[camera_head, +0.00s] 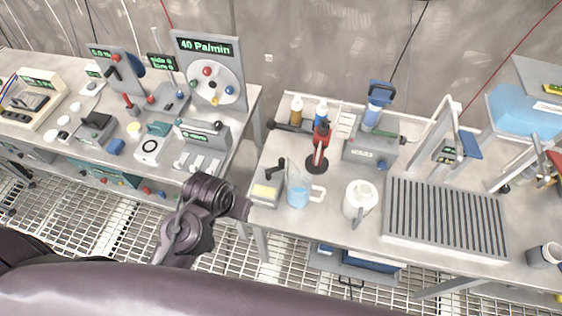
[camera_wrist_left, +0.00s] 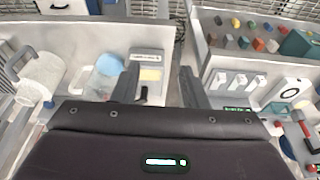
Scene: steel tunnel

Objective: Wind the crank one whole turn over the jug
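A clear jug (camera_head: 298,194) with pale blue liquid and a white handle stands on the right bench; it also shows in the left wrist view (camera_wrist_left: 108,72). Beside it, to the left, is a small grey box (camera_head: 263,203) with a yellow top. A black crank-like handle (camera_head: 275,171) sits at the box's back; a dark part of it shows between my fingers in the wrist view (camera_wrist_left: 144,93). My left gripper (camera_wrist_left: 159,76) is open, its fingers apart, near the box; contact cannot be told. In the head view its fingertips are hard to make out. My right gripper is not seen.
A red-and-black stand (camera_head: 319,148) is behind the jug. The left bench (camera_head: 185,135) holds panels and switches. A gap with grating floor separates the benches.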

